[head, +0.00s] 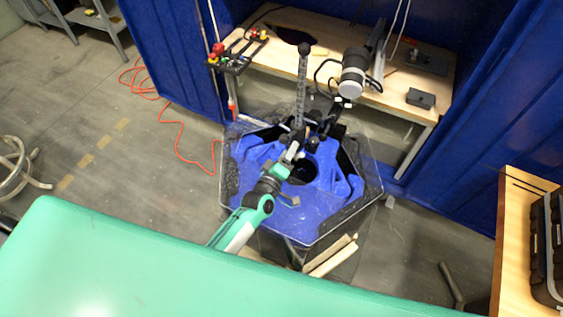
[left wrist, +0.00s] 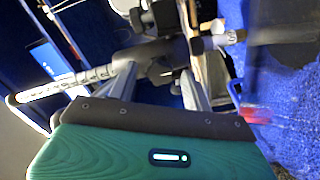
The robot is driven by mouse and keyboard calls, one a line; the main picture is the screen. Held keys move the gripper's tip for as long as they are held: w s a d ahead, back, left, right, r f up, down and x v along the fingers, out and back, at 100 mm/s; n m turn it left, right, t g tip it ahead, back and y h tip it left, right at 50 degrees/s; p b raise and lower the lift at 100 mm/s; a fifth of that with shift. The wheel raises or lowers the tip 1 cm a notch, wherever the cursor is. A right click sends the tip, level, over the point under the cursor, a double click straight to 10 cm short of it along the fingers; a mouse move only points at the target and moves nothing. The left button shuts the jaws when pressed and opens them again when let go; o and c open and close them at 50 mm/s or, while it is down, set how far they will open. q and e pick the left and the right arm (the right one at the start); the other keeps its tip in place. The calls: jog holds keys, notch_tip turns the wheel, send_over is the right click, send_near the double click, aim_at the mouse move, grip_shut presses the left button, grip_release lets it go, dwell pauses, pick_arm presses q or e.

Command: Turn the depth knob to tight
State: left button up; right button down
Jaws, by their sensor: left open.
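A graduated grey rod (head: 301,85) with a black ball top stands upright over the tank (head: 340,228), which has a blue interior. Black clamp parts (head: 318,125) sit near the rod's lower end; I cannot pick out the depth knob for certain in the head view. My left gripper (head: 293,152) reaches in beside the rod's lower end. In the left wrist view the open fingers (left wrist: 158,78) point at a dark clamp piece (left wrist: 150,52) on the marked rod (left wrist: 60,84). A black knob-like part (left wrist: 142,18) shows just beyond. I cannot tell whether the fingers touch anything. My right gripper is out of view.
A wooden bench (head: 395,100) stands behind the tank, with a grey-and-white cylindrical device (head: 354,74) at its front. A stand with red and yellow parts (head: 230,62) is at the left. An orange cable (head: 180,140) lies on the floor. A wooden table (head: 512,215) is at the right.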

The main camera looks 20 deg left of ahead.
pick_arm(q)
jog(key=s, duration=0.4)
jog(key=s+a+b, duration=0.1)
jog(key=s, duration=0.3)
jog(key=s+a+b, duration=0.1)
jog(key=s, duration=0.2)
jog(key=shift+s+a+f, duration=0.1)
jog(key=shift+s+a, duration=0.1)
jog(key=shift+s, duration=0.2)
jog(key=shift+s+a+b, duration=0.15)
jog(key=shift+s+b, duration=0.15)
jog(key=shift+s, duration=0.45)
